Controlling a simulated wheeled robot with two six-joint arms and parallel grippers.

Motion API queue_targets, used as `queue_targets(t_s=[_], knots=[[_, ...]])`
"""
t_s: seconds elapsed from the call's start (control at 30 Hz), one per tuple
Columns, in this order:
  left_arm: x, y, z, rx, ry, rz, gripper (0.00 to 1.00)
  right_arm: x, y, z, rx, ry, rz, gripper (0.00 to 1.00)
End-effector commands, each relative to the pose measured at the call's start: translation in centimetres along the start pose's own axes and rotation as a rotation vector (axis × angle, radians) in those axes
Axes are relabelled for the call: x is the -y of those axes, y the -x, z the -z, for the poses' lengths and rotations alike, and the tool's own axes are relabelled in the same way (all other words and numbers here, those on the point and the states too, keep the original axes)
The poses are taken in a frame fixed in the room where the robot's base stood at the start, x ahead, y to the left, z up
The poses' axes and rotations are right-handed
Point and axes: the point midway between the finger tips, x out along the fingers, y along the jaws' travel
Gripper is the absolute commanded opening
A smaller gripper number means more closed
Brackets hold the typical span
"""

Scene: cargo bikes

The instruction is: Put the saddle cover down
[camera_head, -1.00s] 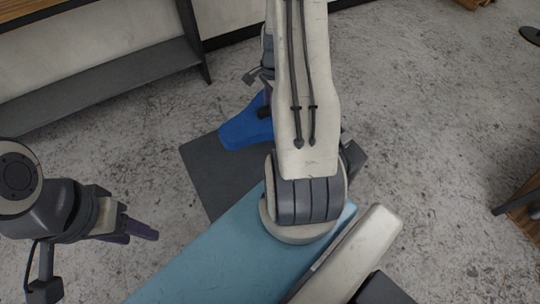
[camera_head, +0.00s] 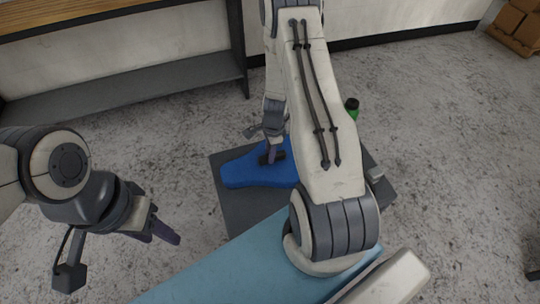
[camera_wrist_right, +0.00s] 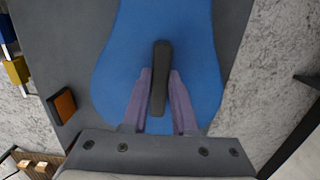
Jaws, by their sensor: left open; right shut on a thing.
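The blue saddle cover (camera_head: 250,172) shows over a dark grey flat surface (camera_head: 245,212) in the head view. It also fills the upper middle of the right wrist view (camera_wrist_right: 165,30), with a dark upright grip piece (camera_wrist_right: 160,75) on it. My right gripper (camera_head: 270,152) is shut on that piece, its purple fingers one on each side (camera_wrist_right: 159,100). I cannot tell whether the cover touches the grey surface. My right arm hides part of the cover's right side. My left gripper (camera_head: 160,232) is open and empty, at the left, apart from the cover.
A light blue panel (camera_head: 230,265) lies in front of the grey surface. A green object (camera_head: 352,106) is behind my right arm. A small orange-and-black block (camera_wrist_right: 65,105) sits on the grey surface. A shelf bench (camera_head: 130,90) stands behind. The concrete floor at right is mostly clear.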

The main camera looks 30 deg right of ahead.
Motion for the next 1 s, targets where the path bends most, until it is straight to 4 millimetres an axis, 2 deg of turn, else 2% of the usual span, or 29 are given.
queue_targets(t_s=[0.07, 0.43, 0.47, 0.5, 0.53, 0.83, 1.0], knots=[[0.0, -0.2, 0.0, 0.000, 0.000, 0.000, 0.50, 0.0, -0.7, 0.1, 0.000, -0.001, 0.001, 0.00], [0.0, -0.5, 0.0, 0.000, 0.000, 0.000, 0.50, 0.0, -1.1, 0.2, 0.000, -0.001, 0.001, 0.00], [0.0, -0.5, 0.0, 0.000, 0.000, 0.000, 0.50, 0.0, -1.1, 0.2, 0.000, -0.001, 0.001, 0.31], [0.0, -0.4, 0.0, 0.000, 0.000, 0.000, 0.50, 0.0, -1.0, 0.2, 0.000, -0.001, 0.001, 0.46], [0.0, -0.4, 0.0, 0.000, 0.000, 0.000, 0.50, 0.0, -1.0, 0.2, 0.000, -0.001, 0.001, 0.57], [0.0, -0.3, 0.0, 0.000, 0.000, 0.000, 0.50, 0.0, -0.9, 0.2, 0.000, 0.000, 0.001, 0.57], [0.0, 0.3, 0.0, 0.000, 0.000, 0.000, 0.50, 0.1, 0.5, 0.1, 0.000, -0.001, 0.004, 0.57]])
